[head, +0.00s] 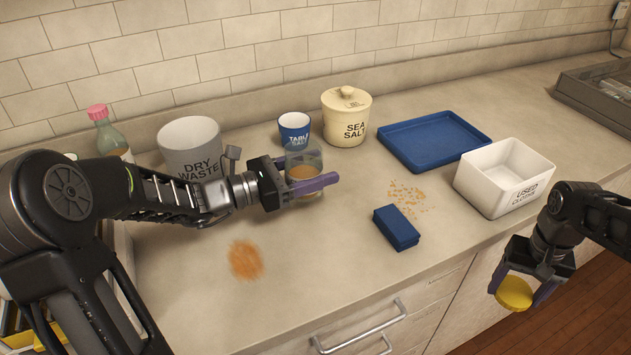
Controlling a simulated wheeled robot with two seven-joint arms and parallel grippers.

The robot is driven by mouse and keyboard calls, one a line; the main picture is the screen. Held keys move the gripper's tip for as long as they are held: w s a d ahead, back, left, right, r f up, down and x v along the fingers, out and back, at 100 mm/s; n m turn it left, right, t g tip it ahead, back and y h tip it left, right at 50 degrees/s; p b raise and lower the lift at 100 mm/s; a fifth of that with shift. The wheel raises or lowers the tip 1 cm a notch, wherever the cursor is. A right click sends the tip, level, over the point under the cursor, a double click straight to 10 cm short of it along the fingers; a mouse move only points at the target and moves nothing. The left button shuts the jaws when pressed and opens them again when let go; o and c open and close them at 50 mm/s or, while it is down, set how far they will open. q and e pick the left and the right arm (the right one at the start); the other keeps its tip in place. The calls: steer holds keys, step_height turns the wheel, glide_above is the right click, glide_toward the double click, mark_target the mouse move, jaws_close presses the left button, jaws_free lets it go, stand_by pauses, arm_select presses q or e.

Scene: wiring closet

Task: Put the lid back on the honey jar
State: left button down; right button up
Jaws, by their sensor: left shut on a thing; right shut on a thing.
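The honey jar (301,161) is a clear glass jar with amber-brown contents, and its top has no lid on it. My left gripper (318,185) is shut on the jar from the left, with its purple fingers around the lower part. The jar looks upright at the counter; I cannot tell whether its base touches. A round yellow lid (514,293) is in my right gripper (518,291), which is shut on it at the lower right, beyond the counter's front edge. The lid is well apart from the jar.
Behind the jar stand a DRY WASTE bin (189,146), a blue cup (294,127) and a SEA SALT crock (346,118). A blue tray (433,139), a white USED CLOTHS box (504,177), a blue sponge (396,228) and crumbs (405,197) lie to the right. An orange-brown stain (246,260) is in front.

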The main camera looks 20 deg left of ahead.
mark_target(283, 211)
arm_select(q)
steer(key=shift+f, duration=1.8)
arm_select(e)
steer(key=shift+f, duration=0.15)
arm_select(q)
steer(key=shift+f, duration=0.15)
arm_select(e)
steer(key=shift+f, duration=0.1)
arm_select(q)
steer(key=shift+c, duration=1.6)
jaws_free()
steer(key=shift+a+r, duration=0.1)
steer(key=shift+r, duration=0.1)
arm_select(e)
steer(key=shift+r, duration=0.2)
arm_select(q)
steer(key=shift+s+a, duration=0.25)
steer(key=shift+s, duration=0.1)
arm_select(e)
steer(key=shift+r, duration=0.1)
arm_select(q)
steer(key=p+v, duration=0.1)
steer(key=v, duration=0.5)
steer(key=shift+s+a+p, duration=0.15)
steer(key=shift+s+p, duration=0.1)
steer(key=shift+p, duration=0.1)
arm_select(e)
steer(key=shift+r, duration=0.8)
